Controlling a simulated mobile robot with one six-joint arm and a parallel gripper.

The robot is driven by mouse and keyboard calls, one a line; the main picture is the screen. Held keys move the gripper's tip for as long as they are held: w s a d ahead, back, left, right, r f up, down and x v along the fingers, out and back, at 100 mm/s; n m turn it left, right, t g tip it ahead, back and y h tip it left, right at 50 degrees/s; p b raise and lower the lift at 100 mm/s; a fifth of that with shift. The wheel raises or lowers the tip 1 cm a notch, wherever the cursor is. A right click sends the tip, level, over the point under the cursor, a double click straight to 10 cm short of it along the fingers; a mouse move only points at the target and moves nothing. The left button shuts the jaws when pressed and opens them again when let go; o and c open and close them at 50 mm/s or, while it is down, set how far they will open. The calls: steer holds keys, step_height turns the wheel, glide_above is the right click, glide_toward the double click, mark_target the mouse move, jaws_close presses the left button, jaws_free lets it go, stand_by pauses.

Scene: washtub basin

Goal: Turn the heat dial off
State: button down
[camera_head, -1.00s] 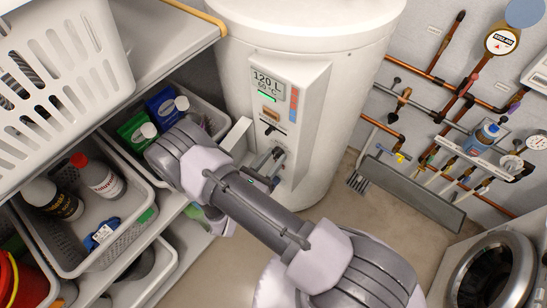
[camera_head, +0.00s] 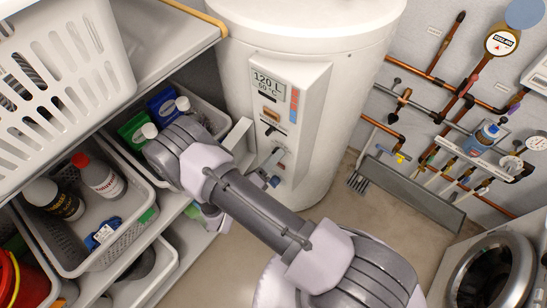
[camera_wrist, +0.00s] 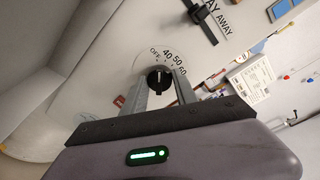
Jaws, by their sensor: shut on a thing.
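The heat dial (camera_wrist: 157,82) is a small black knob on the white heater's front panel, with OFF, 40, 50 and 60 printed around it in the wrist view. My gripper (camera_wrist: 160,76) has one finger on each side of the knob and is shut on it. I cannot tell exactly which mark the knob points at. In the head view my gripper (camera_head: 272,164) is at the lower part of the panel (camera_head: 306,115), and the dial is hidden there. The display (camera_head: 268,86) reads 120 L and seems to show 50 °C.
A black-handled switch (camera_wrist: 198,20) beside AWAY lettering sits near the dial. Shelves with baskets of bottles (camera_head: 98,176) stand at left, close to my arm. Copper pipes (camera_head: 425,76) and a grey trough (camera_head: 415,192) are at right. Open floor lies between.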

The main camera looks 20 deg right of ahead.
steer(key=shift+n, duration=1.2)
steer(key=c, duration=1)
jaws_free()
steer(key=shift+o, duration=0.2)
steer(key=shift+a, duration=0.1)
steer(key=p+v, duration=0.2)
steer(key=v, duration=1.5)
steer(key=shift+a+p, duration=0.2)
steer(key=shift+p, duration=0.1)
